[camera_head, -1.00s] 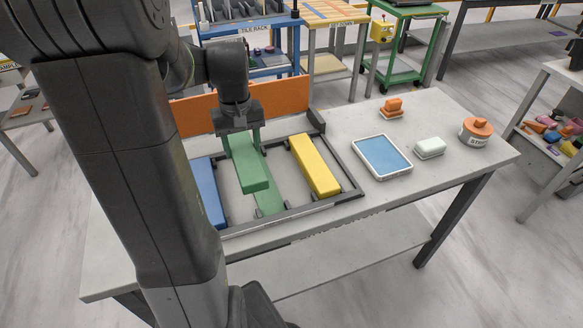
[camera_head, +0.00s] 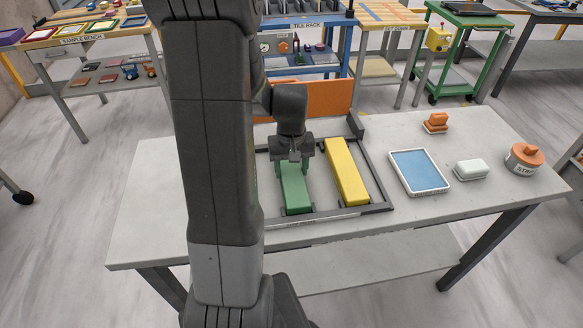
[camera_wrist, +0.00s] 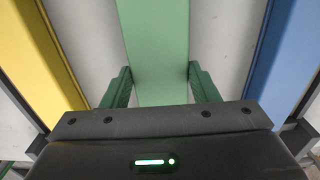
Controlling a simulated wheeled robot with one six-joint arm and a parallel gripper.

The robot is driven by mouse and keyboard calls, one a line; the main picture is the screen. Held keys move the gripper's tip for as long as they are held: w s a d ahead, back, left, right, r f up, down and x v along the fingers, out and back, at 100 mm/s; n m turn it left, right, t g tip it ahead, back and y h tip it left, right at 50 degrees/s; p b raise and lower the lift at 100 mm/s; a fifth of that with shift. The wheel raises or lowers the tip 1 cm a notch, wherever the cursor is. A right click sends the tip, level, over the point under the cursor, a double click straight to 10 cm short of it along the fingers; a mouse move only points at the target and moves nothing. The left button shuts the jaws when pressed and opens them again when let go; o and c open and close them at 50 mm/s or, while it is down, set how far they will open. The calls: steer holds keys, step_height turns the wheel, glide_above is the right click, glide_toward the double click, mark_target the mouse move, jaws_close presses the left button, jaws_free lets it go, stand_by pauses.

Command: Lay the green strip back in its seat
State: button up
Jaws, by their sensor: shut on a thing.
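The green strip (camera_head: 295,186) lies lengthwise within the dark rack frame (camera_head: 325,217), to the left of the yellow strip (camera_head: 347,174). It covers the green seat marking. I cannot tell if it rests fully on the seat. My gripper (camera_head: 292,161) is above its far part, shut on it. In the wrist view, the green fingers of my gripper (camera_wrist: 162,88) stand on both sides of the green strip (camera_wrist: 155,40). There the yellow strip (camera_wrist: 38,55) is at the left and the blue strip (camera_wrist: 288,60) at the right. My arm hides the blue strip in the head view.
An orange panel (camera_head: 325,98) stands behind the rack. The table's left end is bare.

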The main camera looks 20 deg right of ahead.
mark_target(291, 171)
steer(key=shift+f, duration=0.2)
steer(key=o, duration=1.3)
steer(key=shift+c, duration=0.2)
step_height(291, 171, up, 12)
steer(key=shift+r, duration=0.15)
